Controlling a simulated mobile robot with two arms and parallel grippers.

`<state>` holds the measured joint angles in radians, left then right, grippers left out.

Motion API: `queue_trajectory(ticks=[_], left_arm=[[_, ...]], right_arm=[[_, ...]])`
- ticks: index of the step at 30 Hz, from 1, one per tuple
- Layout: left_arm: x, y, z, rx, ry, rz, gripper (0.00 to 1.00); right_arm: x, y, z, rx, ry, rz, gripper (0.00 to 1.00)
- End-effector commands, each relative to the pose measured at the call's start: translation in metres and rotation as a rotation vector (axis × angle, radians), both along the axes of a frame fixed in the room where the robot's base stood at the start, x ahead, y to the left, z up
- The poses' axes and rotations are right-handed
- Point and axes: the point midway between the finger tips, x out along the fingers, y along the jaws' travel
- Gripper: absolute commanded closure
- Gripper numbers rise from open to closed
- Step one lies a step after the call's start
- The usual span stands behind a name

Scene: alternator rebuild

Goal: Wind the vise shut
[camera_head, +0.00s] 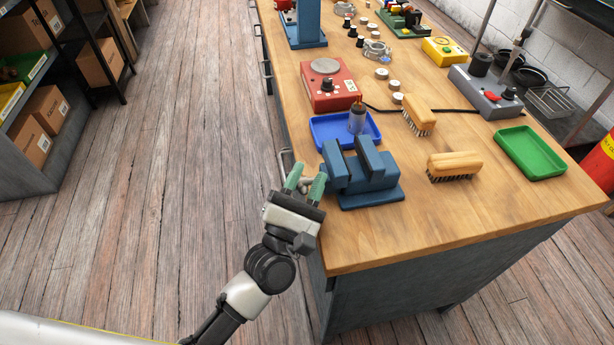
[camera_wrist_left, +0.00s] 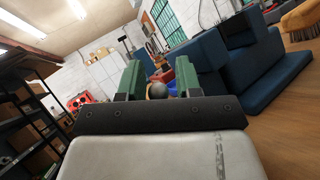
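The blue vise (camera_head: 371,198) stands on the near left corner of the wooden bench, with a gap between its two upright jaws. It fills the right of the left wrist view (camera_wrist_left: 262,75). My left gripper (camera_head: 306,181) is at the vise's left side, just off the bench edge. Its two green fingers are apart. A small grey rounded knob (camera_wrist_left: 158,90), which looks like the end of the vise handle, shows between the fingers in the left wrist view. I cannot tell whether the fingers touch it. The rest of the handle is mostly hidden. My right gripper is not in view.
A blue tray (camera_head: 322,133) with a dark cylindrical part (camera_head: 357,121) sits just behind the vise. Two brushes (camera_head: 455,164) (camera_head: 418,115) and a green tray (camera_head: 530,151) lie to the right. A red device (camera_head: 329,88) stands farther back. Floor left of the bench is clear.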

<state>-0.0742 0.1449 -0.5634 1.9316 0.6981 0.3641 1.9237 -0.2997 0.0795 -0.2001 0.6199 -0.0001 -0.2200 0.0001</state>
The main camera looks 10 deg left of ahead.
Motion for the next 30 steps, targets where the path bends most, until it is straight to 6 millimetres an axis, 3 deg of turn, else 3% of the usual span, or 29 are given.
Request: queue_trajectory(ticks=[5,18,30], left_arm=[[-0.010,0.004,-0.008,0.002,0.001,-0.001,0.66],[-0.077,0.028,-0.048,0.002,0.002,-0.002,0.66],[-0.089,0.033,-0.053,0.000,0.000,0.000,0.66]], right_arm=[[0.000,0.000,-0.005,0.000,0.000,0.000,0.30],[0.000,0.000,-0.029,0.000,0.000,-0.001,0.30],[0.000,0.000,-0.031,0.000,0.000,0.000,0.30]])
